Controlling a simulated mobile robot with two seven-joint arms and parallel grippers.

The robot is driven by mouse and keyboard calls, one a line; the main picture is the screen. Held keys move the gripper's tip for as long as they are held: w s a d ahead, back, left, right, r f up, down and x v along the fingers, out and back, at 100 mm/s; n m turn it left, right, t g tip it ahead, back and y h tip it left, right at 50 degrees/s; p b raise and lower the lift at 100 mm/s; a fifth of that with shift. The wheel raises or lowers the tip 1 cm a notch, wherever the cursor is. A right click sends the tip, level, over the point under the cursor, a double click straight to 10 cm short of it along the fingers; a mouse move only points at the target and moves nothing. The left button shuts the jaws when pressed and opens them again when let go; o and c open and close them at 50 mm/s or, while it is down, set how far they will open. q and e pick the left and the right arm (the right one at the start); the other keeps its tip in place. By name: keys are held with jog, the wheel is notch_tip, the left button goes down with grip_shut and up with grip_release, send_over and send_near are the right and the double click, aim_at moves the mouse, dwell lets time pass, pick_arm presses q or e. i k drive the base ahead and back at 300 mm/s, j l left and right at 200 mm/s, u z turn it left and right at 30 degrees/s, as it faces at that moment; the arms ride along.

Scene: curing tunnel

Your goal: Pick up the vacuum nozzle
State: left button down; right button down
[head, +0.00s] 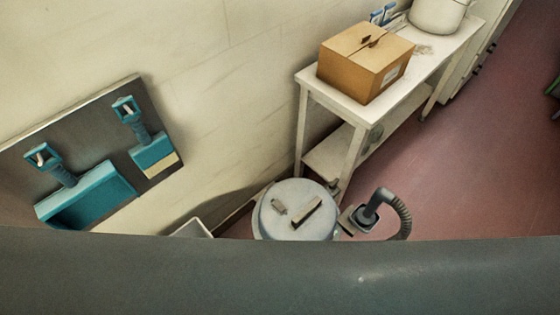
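The vacuum nozzle (369,212) is a dark piece with a flat wide foot and an upright neck, joined to a ribbed grey hose (403,213). It is at the lower middle right, just right of a round grey vacuum canister (296,213) with a handle on its lid. The lower parts of the canister and hose are hidden behind a dark band along the bottom of the view. Neither of my grippers is in view.
A white table (345,106) against the wall bears a cardboard box (364,74) and a pale pot (438,16). A wall board (92,117) at left holds a teal dustpan (88,196) and a teal brush (150,152).

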aim_at(365, 217)
jog(key=k+z, duration=0.15)
jog(key=z, duration=0.85)
